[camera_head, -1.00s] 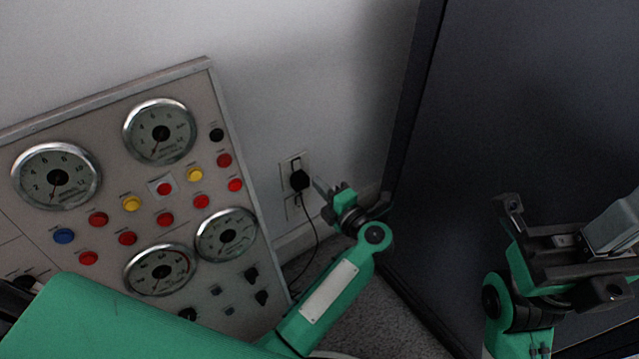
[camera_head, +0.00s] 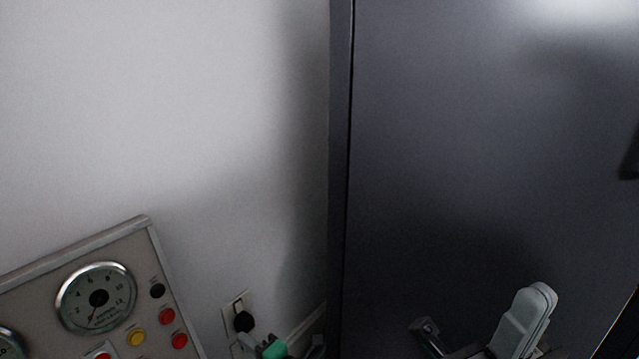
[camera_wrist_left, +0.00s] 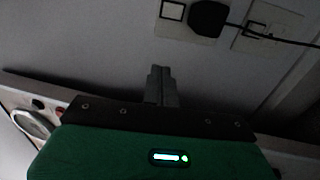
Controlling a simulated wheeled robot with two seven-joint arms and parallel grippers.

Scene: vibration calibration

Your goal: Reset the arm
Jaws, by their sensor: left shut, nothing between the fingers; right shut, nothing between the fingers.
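My left gripper (camera_head: 243,341) is at the bottom edge of the head view, just below the black plug in the wall outlet. In the left wrist view its two grey fingers (camera_wrist_left: 160,84) are together with nothing between them, and they point toward the wall below the outlet. I cannot tell how far they are from the wall. My right gripper (camera_head: 526,312) is at the bottom right of the head view, in front of the dark cabinet. Its pale fingers are shut and point upward, holding nothing. Most of both arms is out of view.
A control panel (camera_head: 45,270) with gauges and coloured buttons stands at the lower left. A black plug (camera_head: 243,322) sits in the wall outlet, and its cord shows in the left wrist view (camera_wrist_left: 270,37). A tall dark cabinet (camera_head: 450,150) fills the right side.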

